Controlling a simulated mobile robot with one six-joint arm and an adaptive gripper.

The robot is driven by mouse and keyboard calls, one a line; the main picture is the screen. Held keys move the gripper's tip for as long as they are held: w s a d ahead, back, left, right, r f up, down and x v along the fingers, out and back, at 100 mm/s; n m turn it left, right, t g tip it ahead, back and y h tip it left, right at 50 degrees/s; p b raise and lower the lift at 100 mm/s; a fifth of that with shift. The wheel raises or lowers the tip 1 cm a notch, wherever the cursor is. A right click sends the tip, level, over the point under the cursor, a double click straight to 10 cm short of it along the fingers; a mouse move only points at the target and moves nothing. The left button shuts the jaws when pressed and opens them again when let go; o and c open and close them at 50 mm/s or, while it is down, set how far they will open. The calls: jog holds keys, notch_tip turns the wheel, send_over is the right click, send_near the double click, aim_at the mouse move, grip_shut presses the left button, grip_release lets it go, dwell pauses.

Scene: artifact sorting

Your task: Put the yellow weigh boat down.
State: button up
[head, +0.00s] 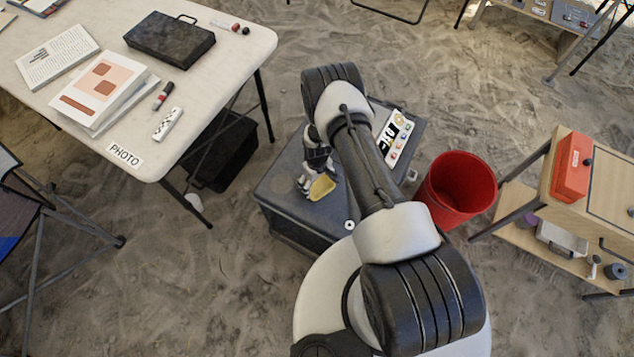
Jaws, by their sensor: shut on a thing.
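The yellow weigh boat (321,187) is a small, shallow dish near the left part of the dark grey box top in front of my base. My gripper (308,181) is shut on it from its left side. The boat shows over the grey top (290,205); I cannot tell whether it touches that surface. My arm covers much of the right part of the top.
A white tray of small items (397,135) lies at the top's back right. A red bin (458,188) stands right of it. The white table (215,95) with a PHOTO label (125,154) is at left. A wooden cabinet (600,190) with a red box (571,167) is right.

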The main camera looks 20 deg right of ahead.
jog(key=shift+f, duration=0.1)
jog(key=o, duration=0.7)
